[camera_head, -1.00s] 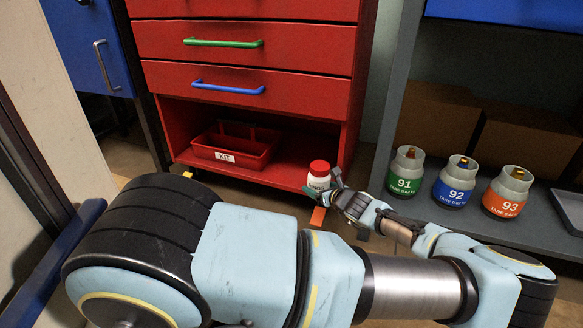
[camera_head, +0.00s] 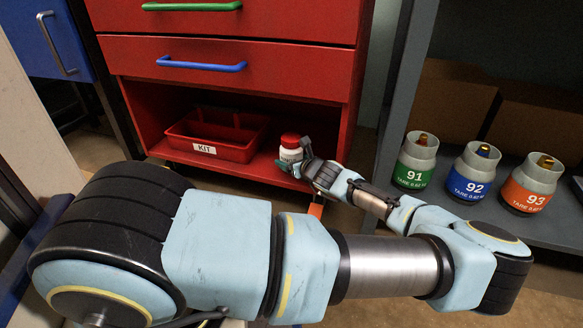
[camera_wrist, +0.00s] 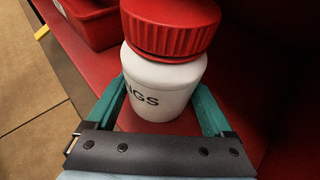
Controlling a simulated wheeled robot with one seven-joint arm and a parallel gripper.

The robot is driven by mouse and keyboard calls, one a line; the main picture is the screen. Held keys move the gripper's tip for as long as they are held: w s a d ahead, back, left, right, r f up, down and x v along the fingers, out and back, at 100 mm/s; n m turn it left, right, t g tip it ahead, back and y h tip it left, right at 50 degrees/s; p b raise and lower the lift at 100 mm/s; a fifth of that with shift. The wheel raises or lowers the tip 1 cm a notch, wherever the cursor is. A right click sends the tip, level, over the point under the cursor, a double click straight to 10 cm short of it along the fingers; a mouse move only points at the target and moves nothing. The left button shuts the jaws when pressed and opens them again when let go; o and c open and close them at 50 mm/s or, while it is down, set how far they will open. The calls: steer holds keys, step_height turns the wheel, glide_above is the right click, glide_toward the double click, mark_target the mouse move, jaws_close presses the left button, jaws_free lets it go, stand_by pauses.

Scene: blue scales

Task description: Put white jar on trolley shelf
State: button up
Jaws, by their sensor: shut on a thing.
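The white jar (camera_head: 291,154) with a red lid stands upright at the right front of the red trolley's (camera_head: 232,69) open bottom shelf (camera_head: 258,171) in the head view. My gripper (camera_head: 294,166) reaches in from the right and is shut on the jar. In the wrist view the jar (camera_wrist: 160,88) sits between the two green fingers (camera_wrist: 160,106), with part of a label reading "GS" visible. Red shelf surface shows below and around it. Whether the jar's base touches the shelf is hard to tell.
A red tray marked KIT (camera_head: 214,139) stands on the shelf left of the jar. The trolley's right side wall (camera_head: 347,115) is close to my gripper. Gas canisters 91 (camera_head: 415,165), 92 (camera_head: 472,176) and 93 (camera_head: 529,188) stand on the grey rack at right.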

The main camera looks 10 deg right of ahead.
steer(key=shift+f+b, duration=0.55)
steer(key=shift+f, duration=0.35)
steer(key=shift+r, duration=0.1)
steer(key=o, duration=1.3)
steer(key=shift+c, duration=0.2)
